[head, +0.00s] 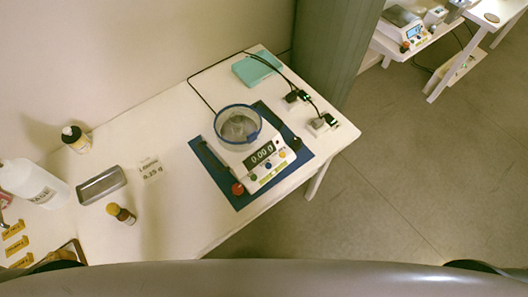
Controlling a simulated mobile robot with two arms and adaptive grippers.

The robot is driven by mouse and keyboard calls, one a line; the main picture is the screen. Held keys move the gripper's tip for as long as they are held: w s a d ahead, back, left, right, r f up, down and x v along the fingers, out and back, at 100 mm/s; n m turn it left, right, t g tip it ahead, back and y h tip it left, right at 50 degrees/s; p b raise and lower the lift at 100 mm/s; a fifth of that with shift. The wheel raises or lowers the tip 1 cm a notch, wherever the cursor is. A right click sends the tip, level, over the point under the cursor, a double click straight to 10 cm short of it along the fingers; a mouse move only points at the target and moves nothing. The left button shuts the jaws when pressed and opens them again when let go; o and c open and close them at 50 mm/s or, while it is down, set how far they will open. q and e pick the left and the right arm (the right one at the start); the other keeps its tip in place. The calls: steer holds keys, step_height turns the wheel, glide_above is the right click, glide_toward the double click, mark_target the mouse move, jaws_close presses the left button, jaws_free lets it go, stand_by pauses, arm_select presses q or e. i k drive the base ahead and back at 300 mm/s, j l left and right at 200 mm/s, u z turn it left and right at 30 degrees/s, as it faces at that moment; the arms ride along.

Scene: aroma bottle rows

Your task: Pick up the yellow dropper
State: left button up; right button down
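No dropper can be clearly made out as such. A second dark-capped bottle (77,144) with a yellow-beige label stands at the back left, by the wall. I cannot tell whether either has a yellow dropper. Neither of my grippers can be made out; only dark parts show at the bottom edge, beside my grey body.
A scale (270,168) with a glass bowl (238,128) stands on a blue mat (236,200). A metal tray (101,185), white bottle (36,184), paper note (150,168) and yellow labels (15,245) are at left. A teal block (256,69) and cables are behind. Floor is clear at right.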

mark_target(112, 209)
steer(key=u, duration=1.75)
